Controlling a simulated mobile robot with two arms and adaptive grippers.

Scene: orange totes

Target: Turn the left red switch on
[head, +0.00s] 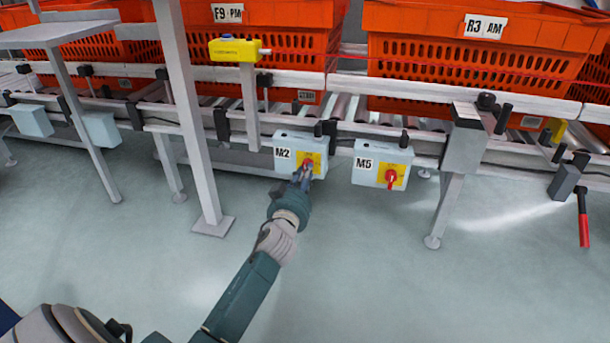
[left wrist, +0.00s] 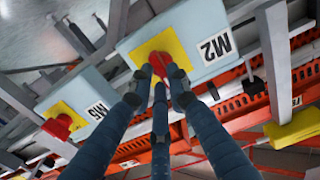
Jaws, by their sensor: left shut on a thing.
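The left red switch (head: 307,164) is on the yellow plate of the light grey box marked M2 (head: 285,142), fixed to the conveyor's front rail. My left gripper (head: 302,174) is at this switch with its fingertips closed on the red knob. In the left wrist view the red knob (left wrist: 160,62) shows between the fingertips (left wrist: 161,74), which partly hide it. The right red switch (head: 391,177) is on the box marked M5 (head: 369,164), to the right, with nothing touching it. My right gripper is not in view.
Orange totes (head: 480,60) stand on the roller conveyor behind the boxes. A yellow device (head: 235,50) sits on a post above left, with a red cord running right. A grey upright post (head: 190,110) stands left of my arm. The floor in front is clear.

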